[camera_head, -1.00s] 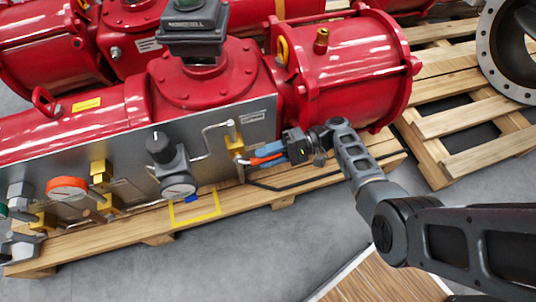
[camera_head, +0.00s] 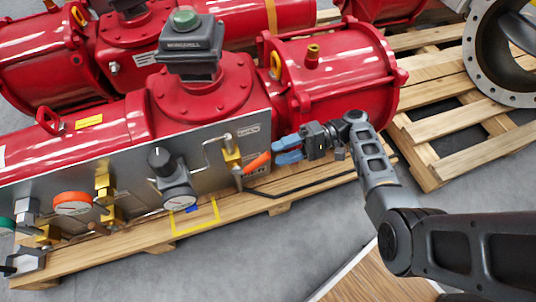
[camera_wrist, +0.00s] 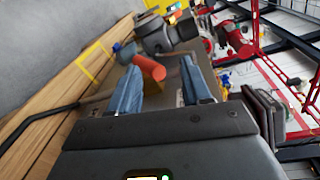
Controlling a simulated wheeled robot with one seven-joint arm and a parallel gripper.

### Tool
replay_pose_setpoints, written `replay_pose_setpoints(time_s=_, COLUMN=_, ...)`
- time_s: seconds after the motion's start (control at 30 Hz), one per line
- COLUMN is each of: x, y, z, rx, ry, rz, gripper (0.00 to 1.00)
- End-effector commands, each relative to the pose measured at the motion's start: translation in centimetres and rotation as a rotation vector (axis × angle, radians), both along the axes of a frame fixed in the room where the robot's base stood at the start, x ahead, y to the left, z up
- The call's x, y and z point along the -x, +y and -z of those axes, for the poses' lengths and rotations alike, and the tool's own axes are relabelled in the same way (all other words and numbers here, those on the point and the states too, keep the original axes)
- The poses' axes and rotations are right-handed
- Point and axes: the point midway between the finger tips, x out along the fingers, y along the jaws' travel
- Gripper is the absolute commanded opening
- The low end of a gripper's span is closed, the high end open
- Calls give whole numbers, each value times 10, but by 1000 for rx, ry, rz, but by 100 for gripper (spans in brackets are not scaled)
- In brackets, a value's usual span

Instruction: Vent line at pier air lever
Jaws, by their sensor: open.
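The air lever has an orange handle (camera_head: 256,162) on a brass valve (camera_head: 231,158) at the right end of the grey panel, below the red cylinder. My gripper (camera_head: 274,150) has blue fingers and is open just right of the orange handle in the head view. In the wrist view the orange handle (camera_wrist: 150,68) lies ahead, between and a little beyond the fingertips of my gripper (camera_wrist: 163,82). The handle appears apart from the fingers; contact cannot be told for certain.
A gauge with a black knob (camera_head: 162,160) stands left of the valve. The red actuator (camera_head: 200,95) rests on a wooden pallet (camera_head: 130,249). Another pallet (camera_head: 450,130) is at the right.

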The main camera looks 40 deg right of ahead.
Motion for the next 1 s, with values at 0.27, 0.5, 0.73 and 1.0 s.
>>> replay_pose_setpoints(time_s=0.27, x=24, y=-40, z=-30, rx=0, ry=2, rz=2, gripper=48)
replay_pose_setpoints(time_s=0.5, x=31, y=-50, z=-36, rx=1, ry=0, rz=1, gripper=48)
replay_pose_setpoints(time_s=0.73, x=33, y=-53, z=-37, rx=0, ry=1, rz=-1, gripper=48)
replay_pose_setpoints(time_s=1.0, x=33, y=-52, z=-36, rx=0, ry=1, rz=-1, gripper=39)
